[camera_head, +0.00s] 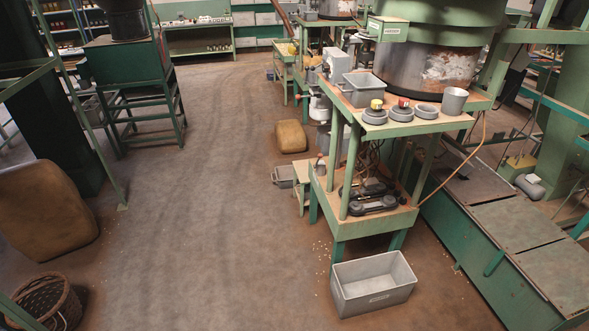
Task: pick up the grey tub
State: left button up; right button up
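A large grey rectangular tub (346,296) with a small label on its front stands upright on the floor, in front of the green machine stand. Its inside looks empty. A smaller grey tub (361,98) sits on the top of the stand, at its left back. Another low grey tub (284,180) is on the floor left of the stand, partly hidden by a small bench. I cannot tell which of these tubs is meant. Neither of my grippers shows in this view.
The green stand (342,221) holds round grey dishes and a grey cup (454,101). A green metal-plated bench (545,275) lies to the right. A wicker basket (46,300) and a brown sack (44,210) are at left. The floor between is open, with scattered nuts near the large tub.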

aim_at(285, 174)
jog(key=i+j, duration=0.1)
jog(key=i, duration=0.8)
jog(key=i+j, duration=0.15)
jog(key=i, duration=0.8)
jog(key=i+j, duration=0.1)
jog(key=i, duration=0.8)
jog(key=i+j+u, duration=0.5)
jog(key=i, duration=0.45)
jog(key=i+j+u, duration=0.3)
jog(key=i, duration=0.2)
jog(key=i+u, duration=0.25)
jog(key=i, duration=0.25)
jog(key=i+z, duration=0.25)
jog(key=i, duration=0.25)
jog(key=i+j+z, duration=0.25)
jog(key=i, duration=0.3)
jog(key=i+j+z, duration=0.15)
jog(key=i+z, duration=0.15)
jog(key=i, duration=0.2)
jog(key=i+z, duration=0.15)
jog(key=z, duration=0.3)
jog(key=i+z, duration=0.2)
jog(key=z, duration=0.25)
jog(key=i+z, duration=0.15)
jog(key=z, duration=0.35)
jog(key=i+j+z, duration=0.15)
jog(key=z, duration=0.3)
jog(key=i+j+z, duration=0.1)
jog(key=j+z, duration=0.15)
jog(key=z, duration=0.2)
